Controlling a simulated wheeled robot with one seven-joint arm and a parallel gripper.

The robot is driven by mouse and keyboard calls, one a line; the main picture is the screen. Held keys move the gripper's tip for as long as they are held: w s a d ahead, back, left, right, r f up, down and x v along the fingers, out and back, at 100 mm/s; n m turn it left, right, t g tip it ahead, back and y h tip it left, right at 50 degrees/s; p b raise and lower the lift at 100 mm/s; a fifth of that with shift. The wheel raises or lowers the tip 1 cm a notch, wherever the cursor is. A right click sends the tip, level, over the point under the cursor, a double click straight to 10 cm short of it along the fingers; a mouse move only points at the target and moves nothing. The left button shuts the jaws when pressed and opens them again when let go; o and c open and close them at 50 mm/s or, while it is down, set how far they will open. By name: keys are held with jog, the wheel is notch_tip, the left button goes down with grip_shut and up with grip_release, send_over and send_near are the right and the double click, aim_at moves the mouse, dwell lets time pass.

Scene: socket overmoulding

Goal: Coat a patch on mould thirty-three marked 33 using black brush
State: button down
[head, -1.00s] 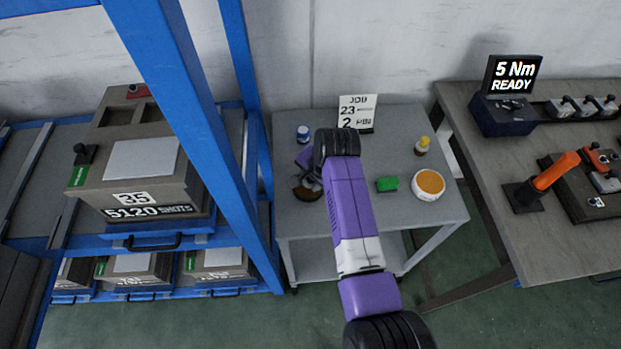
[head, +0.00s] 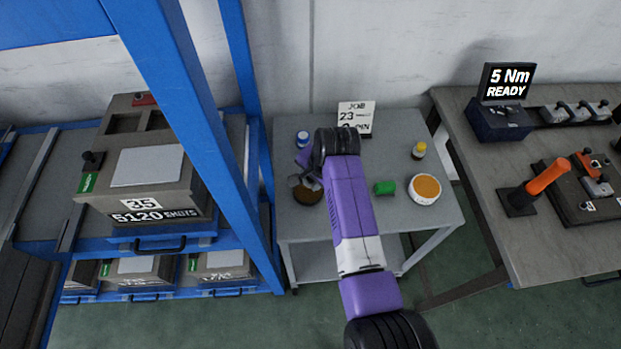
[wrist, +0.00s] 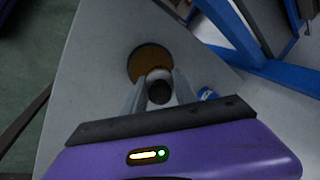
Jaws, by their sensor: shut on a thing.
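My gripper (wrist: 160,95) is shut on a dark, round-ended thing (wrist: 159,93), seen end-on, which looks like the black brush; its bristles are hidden. In the head view my gripper (head: 303,182) is over the left part of the small grey table, at a round dish with brown contents (head: 308,196). The dish (wrist: 149,60) lies just beyond the fingertips in the wrist view; I cannot tell if the brush touches it. A mould marked 35 (head: 140,170) sits on the blue rack at the left. No number 33 is readable.
A blue rack post (head: 205,110) stands close left of the arm.

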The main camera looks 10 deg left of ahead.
jog(key=shift+r+p, duration=1.6)
jog(key=shift+r, duration=0.4)
